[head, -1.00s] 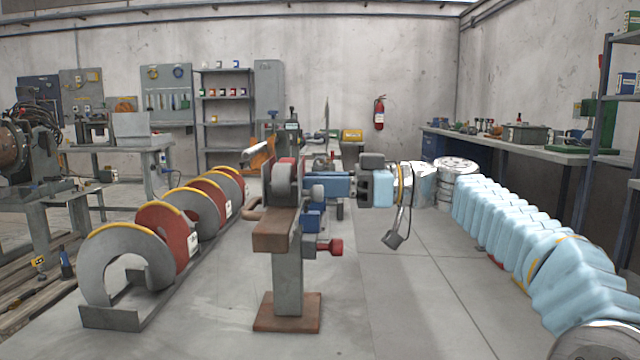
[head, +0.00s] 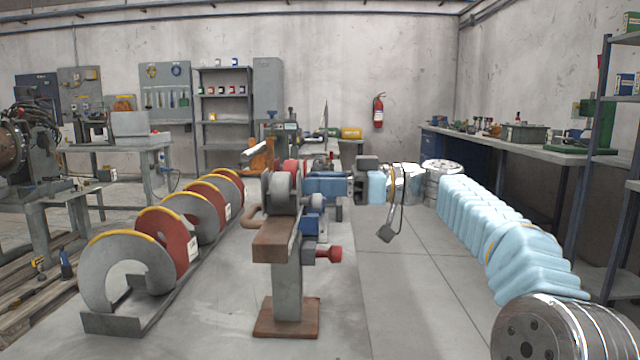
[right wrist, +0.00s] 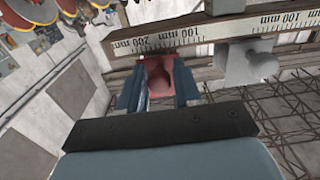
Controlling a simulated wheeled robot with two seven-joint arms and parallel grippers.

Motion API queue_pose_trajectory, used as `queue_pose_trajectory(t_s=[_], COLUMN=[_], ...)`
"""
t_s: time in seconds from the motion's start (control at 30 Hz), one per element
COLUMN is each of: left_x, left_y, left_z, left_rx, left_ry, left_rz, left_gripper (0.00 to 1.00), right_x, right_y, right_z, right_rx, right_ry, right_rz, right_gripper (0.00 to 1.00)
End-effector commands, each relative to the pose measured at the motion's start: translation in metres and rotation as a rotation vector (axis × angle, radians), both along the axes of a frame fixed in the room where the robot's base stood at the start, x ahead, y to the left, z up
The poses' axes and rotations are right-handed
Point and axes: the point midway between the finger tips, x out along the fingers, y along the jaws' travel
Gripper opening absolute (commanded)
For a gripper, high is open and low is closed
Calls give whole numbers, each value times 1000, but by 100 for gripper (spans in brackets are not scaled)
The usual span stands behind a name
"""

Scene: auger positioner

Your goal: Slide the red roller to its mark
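In the right wrist view a red roller (right wrist: 158,76) hangs under a pale scale rail (right wrist: 200,35) printed in millimetres. The two slate-blue fingers of my right gripper (right wrist: 158,92) stand close on both sides of it and look shut on it. In the head view my right gripper's dark body (head: 367,164) is just right of the positioner stand (head: 286,285); its fingertips are hard to make out there. A red part (head: 291,166) shows behind a grey roller (head: 280,188) on top of the stand. I cannot make out a mark. My left gripper is not in view.
A grey slider block (right wrist: 248,64) hangs on the same rail, right of my gripper. A red knob (head: 330,255) sticks out from the stand. A rack of grey and red discs (head: 130,270) stands to the left. The floor between stand and right bench is clear.

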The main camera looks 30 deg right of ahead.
Motion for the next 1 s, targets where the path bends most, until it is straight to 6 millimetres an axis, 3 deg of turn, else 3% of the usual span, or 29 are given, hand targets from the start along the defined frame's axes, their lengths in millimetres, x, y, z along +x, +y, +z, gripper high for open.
queue_pose_trajectory(t_s=[0.13,0.27,0.7,1.0], left_x=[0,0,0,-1], left_y=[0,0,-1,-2], left_z=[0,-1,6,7], left_rx=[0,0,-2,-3], left_ry=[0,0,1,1], left_rz=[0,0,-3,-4], left_gripper=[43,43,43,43], right_x=[-2,-11,-62,-73], right_y=[-4,-20,-104,-118], right_z=[0,0,0,0], right_rx=[0,0,0,0], right_ry=[0,0,1,0], right_rz=[-1,-3,-4,0], right_gripper=[33,33,33,33])
